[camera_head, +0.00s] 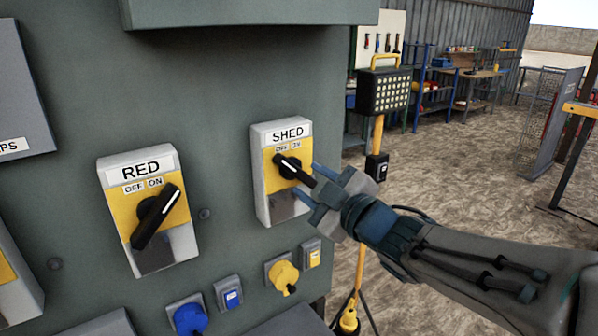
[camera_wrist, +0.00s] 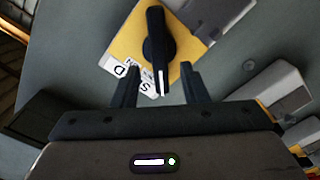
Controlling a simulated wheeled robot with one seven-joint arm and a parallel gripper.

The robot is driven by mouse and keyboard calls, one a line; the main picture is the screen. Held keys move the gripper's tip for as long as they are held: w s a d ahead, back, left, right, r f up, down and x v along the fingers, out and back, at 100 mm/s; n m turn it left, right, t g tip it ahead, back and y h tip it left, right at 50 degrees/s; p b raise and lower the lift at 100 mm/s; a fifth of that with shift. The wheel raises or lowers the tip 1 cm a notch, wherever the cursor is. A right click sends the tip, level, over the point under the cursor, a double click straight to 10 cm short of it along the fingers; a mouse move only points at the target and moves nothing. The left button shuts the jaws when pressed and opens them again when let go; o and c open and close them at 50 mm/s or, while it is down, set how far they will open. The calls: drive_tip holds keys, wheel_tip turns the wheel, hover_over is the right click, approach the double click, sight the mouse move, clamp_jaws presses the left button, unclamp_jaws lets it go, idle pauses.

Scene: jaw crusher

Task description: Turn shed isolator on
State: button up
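The SHED isolator (camera_head: 261,195) is a white box with a yellow plate and a black rotary handle (camera_head: 291,168) on the dark green panel. The handle's white-marked end points up and left, towards the OFF label. My gripper (camera_head: 307,180) is open in front of it, reaching in from the right. In the wrist view the black handle (camera_wrist: 157,45) lies between the two fingers (camera_wrist: 160,72) of my gripper, with a gap on both sides. The white mark is at the end towards the gripper. Contact does not show. The fingers cover part of the label in the wrist view.
The RED isolator (camera_head: 150,215) is to the left, its handle tilted towards ON. Blue (camera_head: 188,318) and yellow (camera_head: 284,276) sockets sit below. A work light on a yellow stand (camera_head: 385,92) is just beyond the panel's right edge. Workbenches (camera_head: 470,85) stand far behind.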

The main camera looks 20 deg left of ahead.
sight(299, 174)
drive_tip(key=shift+x, duration=2.6)
clamp_jaws()
